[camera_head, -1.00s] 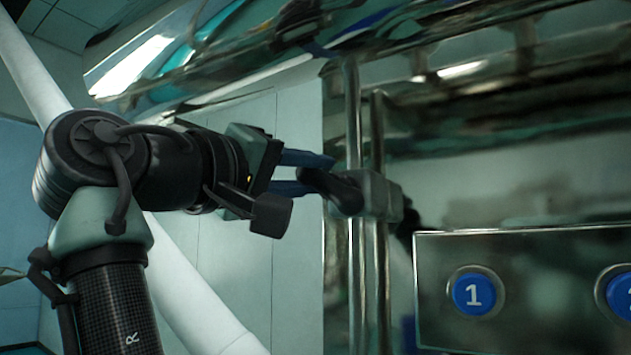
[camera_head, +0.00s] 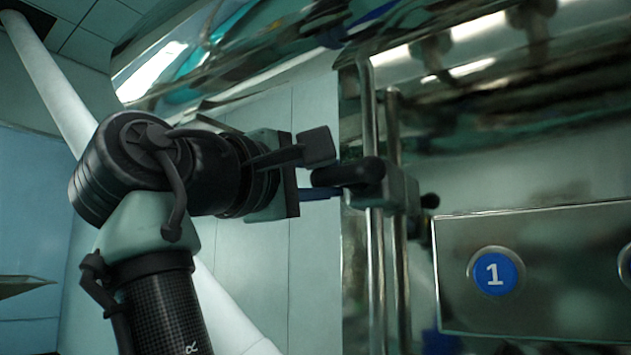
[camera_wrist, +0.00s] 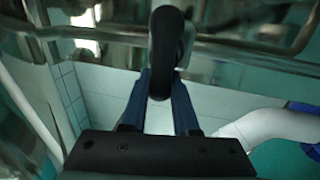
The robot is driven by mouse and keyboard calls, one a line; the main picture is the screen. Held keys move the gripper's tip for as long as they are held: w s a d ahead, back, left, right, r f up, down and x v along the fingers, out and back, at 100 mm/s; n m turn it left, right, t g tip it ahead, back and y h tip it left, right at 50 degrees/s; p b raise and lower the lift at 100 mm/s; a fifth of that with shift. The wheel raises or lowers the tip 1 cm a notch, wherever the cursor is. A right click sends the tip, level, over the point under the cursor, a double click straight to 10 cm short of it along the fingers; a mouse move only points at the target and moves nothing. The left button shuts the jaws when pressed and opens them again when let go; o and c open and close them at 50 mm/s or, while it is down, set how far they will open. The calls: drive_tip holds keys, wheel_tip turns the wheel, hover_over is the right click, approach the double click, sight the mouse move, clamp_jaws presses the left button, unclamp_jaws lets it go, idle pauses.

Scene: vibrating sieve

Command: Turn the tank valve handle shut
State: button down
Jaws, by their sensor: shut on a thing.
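The black valve handle (camera_head: 348,172) sticks out toward the left from a grey valve body (camera_head: 400,190) on vertical metal pipes in the head view. My gripper (camera_head: 322,190) reaches it from the left, with its blue fingers at the handle. In the wrist view the black handle (camera_wrist: 168,50) runs between the tips of the two blue fingers (camera_wrist: 160,90), which are shut on it. The handle hides part of the fingers in the head view.
Metal pipes (camera_head: 374,270) stand just beyond the handle. A metal panel (camera_head: 560,300) with blue numbered buttons (camera_head: 495,273) is at the lower right. A large shiny tank surface (camera_head: 200,60) is above. A pale wall (camera_head: 265,270) lies behind my arm.

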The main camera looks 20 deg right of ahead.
idle(0.4)
drive_tip(key=c, duration=0.7)
unclamp_jaws()
drive_tip(key=shift+a, duration=0.1)
drive_tip(key=shift+b+v, duration=3.45)
drive_tip(key=shift+v, duration=2.95)
